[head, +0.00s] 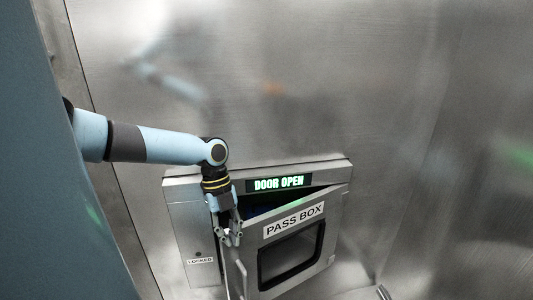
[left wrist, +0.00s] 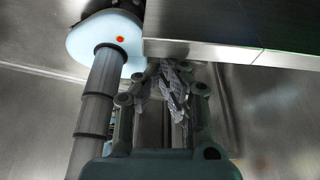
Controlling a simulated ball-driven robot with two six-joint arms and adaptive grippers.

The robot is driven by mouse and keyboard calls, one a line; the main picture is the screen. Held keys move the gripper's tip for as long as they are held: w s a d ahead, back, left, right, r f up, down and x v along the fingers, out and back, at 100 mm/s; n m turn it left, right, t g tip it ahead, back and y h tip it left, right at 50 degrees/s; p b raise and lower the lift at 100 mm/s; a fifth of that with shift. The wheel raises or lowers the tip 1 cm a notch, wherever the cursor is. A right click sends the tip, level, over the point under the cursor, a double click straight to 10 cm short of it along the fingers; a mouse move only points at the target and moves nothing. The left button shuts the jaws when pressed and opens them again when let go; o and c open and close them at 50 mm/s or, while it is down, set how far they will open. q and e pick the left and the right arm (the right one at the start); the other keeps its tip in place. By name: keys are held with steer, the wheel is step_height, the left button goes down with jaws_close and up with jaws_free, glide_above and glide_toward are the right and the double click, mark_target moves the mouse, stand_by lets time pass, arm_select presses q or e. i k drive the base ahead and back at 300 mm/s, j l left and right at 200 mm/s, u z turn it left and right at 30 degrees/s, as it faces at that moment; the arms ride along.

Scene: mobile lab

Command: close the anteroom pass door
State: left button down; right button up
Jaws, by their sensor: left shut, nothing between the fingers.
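The anteroom pass door (head: 326,228) is the grey front labelled PASS BOX, with a dark window. It stands ajar: its left side is swung out from the box and its right side is close to the frame. A dark gap shows above its top edge. The display (head: 279,184) above reads DOOR OPEN. My left gripper (head: 231,238) is shut and empty at the door's upper left corner; I cannot tell whether it touches. In the left wrist view, its closed fingers (left wrist: 174,88) are just below a metal edge. My right gripper is not in view.
The box's left panel (head: 190,231) carries a LOCKED label beside a small dark spot. A bar handle (head: 241,279) runs down the door's left side. Brushed metal walls (head: 400,110) surround the box, and a blue-grey surface (head: 60,200) fills the far left.

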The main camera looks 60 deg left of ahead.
mark_target(295, 241)
steer(key=k+u, duration=0.55)
steer(key=u, duration=0.15)
